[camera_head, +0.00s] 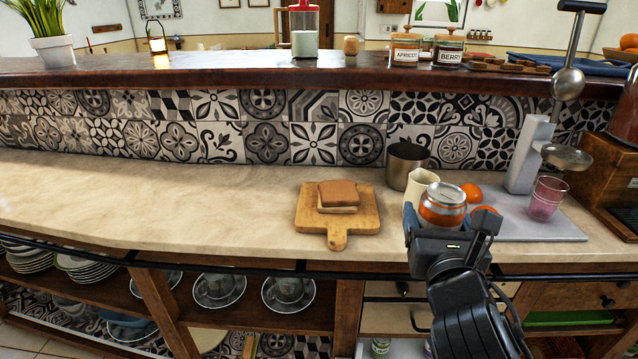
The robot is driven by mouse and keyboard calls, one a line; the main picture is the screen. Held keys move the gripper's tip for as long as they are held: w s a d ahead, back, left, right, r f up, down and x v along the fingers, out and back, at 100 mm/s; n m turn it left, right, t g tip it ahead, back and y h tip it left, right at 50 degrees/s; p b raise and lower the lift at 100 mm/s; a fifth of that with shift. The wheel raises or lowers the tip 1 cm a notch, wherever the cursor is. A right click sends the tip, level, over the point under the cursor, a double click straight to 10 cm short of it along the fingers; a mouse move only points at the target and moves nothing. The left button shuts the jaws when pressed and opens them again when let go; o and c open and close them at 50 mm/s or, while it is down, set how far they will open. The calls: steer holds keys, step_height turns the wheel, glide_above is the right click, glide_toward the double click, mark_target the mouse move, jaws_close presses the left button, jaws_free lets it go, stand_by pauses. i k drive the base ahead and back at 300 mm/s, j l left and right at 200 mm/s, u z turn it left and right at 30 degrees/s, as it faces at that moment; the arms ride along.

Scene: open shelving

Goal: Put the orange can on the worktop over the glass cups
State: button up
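The orange can (443,203), with a silver top and a pale band, is between the fingers of my gripper (447,222) at the right of the head view. The gripper appears shut on it; the can's lower part is hidden by the gripper. The can is in front of a cream jug and near the worktop's front edge. The beige worktop (150,205) runs across the view. Glass cups on saucers (218,288) stand on the shelf below, left of my gripper, with more beside them (288,291).
A wooden board with a sandwich (338,196) lies left of my gripper. A metal pot (406,165), the cream jug (420,187), oranges (471,193) and a juicer with a pink glass (546,198) crowd the right. The worktop's left half is clear.

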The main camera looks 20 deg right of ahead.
mark_target(218, 207)
steer(key=i+l+u, duration=0.2)
steer(key=i+l, duration=0.15)
steer(key=i, duration=0.25)
steer(key=i+l+u, duration=0.15)
steer(key=i+l, duration=0.3)
steer(key=i, duration=0.15)
